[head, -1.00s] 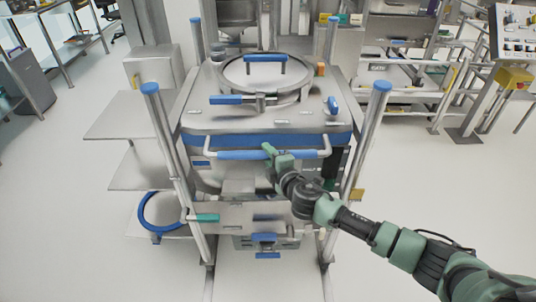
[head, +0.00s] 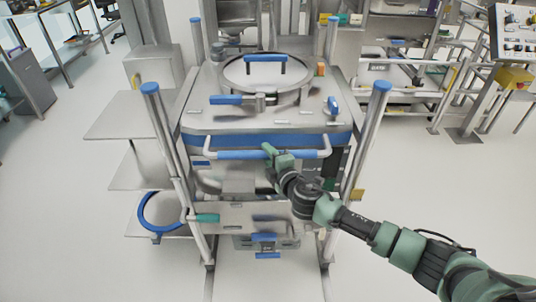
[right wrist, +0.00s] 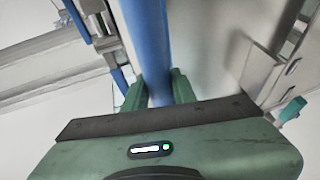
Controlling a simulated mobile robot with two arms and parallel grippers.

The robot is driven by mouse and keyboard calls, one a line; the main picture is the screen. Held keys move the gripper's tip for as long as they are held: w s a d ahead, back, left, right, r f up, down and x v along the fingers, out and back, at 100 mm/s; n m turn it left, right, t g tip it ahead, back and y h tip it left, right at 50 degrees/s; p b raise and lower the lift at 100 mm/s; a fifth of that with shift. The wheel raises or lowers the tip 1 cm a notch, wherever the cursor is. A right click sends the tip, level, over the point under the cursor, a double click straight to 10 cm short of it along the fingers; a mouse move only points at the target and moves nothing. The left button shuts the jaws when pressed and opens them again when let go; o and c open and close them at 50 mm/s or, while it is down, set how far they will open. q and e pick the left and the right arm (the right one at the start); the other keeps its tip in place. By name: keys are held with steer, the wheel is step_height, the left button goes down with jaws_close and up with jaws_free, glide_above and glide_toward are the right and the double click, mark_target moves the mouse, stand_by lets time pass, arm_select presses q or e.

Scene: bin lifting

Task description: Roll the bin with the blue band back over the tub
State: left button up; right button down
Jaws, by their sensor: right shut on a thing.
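The steel bin with the blue band (head: 270,141) stands in the middle of the head view, between upright posts with blue caps. Its round lid (head: 250,84) has a blue handle on top. A push bar with a blue grip (head: 240,155) runs across its front. My right gripper (head: 268,148) is at the middle of this bar. In the right wrist view my right gripper's green fingers (right wrist: 160,92) are shut around the blue grip (right wrist: 148,35). My left gripper is not in view. I cannot make out the tub.
Two steel side shelves (head: 120,124) stick out on the left, with a blue ring (head: 162,212) below them. A control panel (head: 516,30) on a stand is at the right. The floor is clear at the lower left and on the right.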

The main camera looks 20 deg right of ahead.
steer(key=shift+f, duration=0.1)
stand_by(0.3)
steer(key=shift+w+d, duration=0.2)
steer(key=shift+w, duration=0.1)
steer(key=shift+w+d+r, duration=0.25)
steer(key=shift+w+r, duration=0.15)
steer(key=shift+w, duration=0.2)
steer(key=c, duration=1.2)
jaws_free()
steer(key=shift+w+f, duration=0.15)
steer(key=shift+w, duration=0.05)
steer(key=shift+o, duration=0.3)
steer(key=shift+w+f, duration=0.1)
steer(key=a+b+v, duration=0.1)
steer(key=v, duration=0.6)
steer(key=shift+s+d, duration=0.4)
steer(key=shift+s, duration=0.1)
